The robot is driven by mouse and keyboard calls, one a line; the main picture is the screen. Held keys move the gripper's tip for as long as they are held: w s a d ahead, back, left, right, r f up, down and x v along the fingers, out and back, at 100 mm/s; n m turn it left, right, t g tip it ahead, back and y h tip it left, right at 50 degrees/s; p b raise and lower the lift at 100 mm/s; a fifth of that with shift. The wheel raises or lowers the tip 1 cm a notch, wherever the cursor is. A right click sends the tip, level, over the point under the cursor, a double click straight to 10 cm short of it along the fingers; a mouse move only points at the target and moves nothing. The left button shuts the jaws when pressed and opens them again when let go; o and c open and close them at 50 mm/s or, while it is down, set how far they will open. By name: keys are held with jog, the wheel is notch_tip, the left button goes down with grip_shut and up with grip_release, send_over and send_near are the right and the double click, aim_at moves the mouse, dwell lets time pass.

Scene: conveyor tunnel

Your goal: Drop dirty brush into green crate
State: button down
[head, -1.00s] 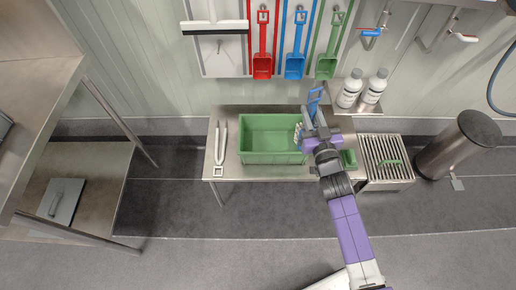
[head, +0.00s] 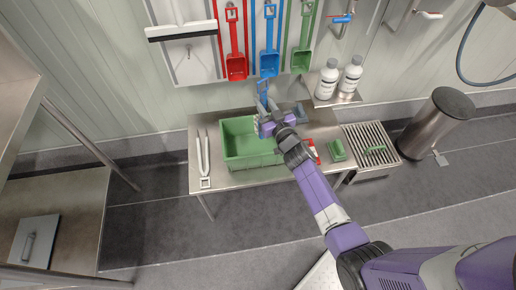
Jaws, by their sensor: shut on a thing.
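The green crate (head: 243,150) stands on a steel bench, open at the top. My gripper (head: 264,112) is over the crate's right part and is shut on the brush. The blue handle (head: 263,89) of the brush sticks up past the fingers toward the wall. The rest of the brush is mostly hidden by my gripper, so I cannot tell how dirty it is or how high it is above the crate. My wrist covers the crate's right rim.
White tongs (head: 203,158) lie left of the crate on the bench (head: 225,180). A green block (head: 337,150) and a red item (head: 314,150) lie to the right. Two white bottles (head: 328,78) stand on a shelf behind. A drain grate (head: 368,143) and steel bin (head: 436,122) are farther right.

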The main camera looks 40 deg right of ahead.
jog(key=shift+f+b, duration=2.4)
jog(key=shift+f, duration=0.05)
jog(key=c, duration=1.1)
grip_release()
jog(key=shift+c, duration=0.2)
jog(key=shift+s, duration=0.1)
jog(key=p+v, duration=0.1)
jog(key=v, duration=0.6)
jog(key=shift+s+p, duration=0.3)
jog(key=shift+a, duration=0.1)
